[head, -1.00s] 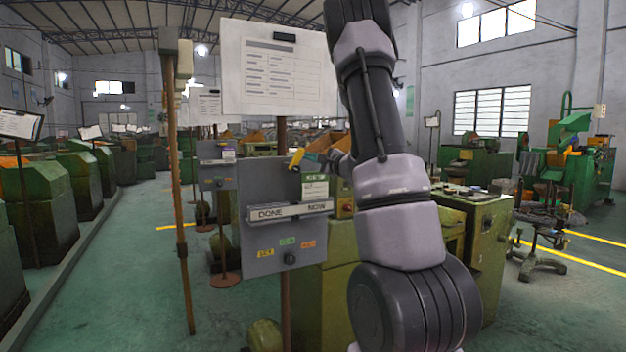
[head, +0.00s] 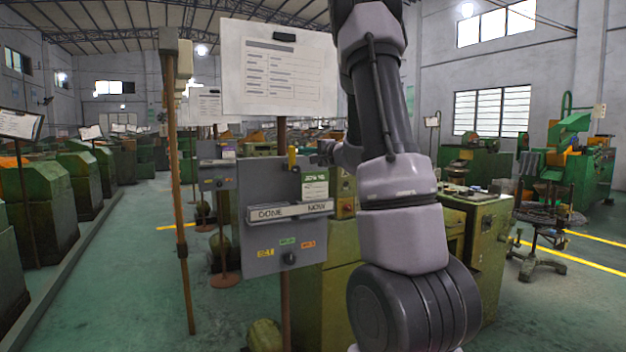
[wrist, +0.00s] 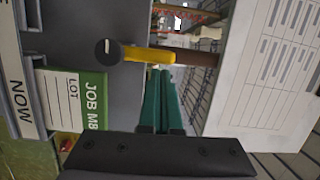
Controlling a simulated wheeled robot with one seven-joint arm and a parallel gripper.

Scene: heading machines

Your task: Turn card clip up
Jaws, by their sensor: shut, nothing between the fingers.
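The yellow card clip (head: 291,157) stands upright at the top edge of the grey panel (head: 262,195). In the wrist view the clip (wrist: 148,54) extends from its round black pivot (wrist: 107,52) toward the big white sheet, which is upward on the panel. A green and white job card (head: 315,187) sits below it in the NOW part of the rail. My gripper's green fingers (wrist: 162,78) are shut and empty, with tips close beside the clip; I cannot tell whether they touch it. In the head view my gripper (head: 323,153) is right of the clip, partly hidden.
A white sheet board (head: 278,75) hangs just above the panel. A rail marked DONE and NOW (head: 290,212) crosses the panel, with coloured labels and a black knob (head: 289,258) below. A brown pole (head: 180,200) stands left. A green machine (head: 465,215) stands right.

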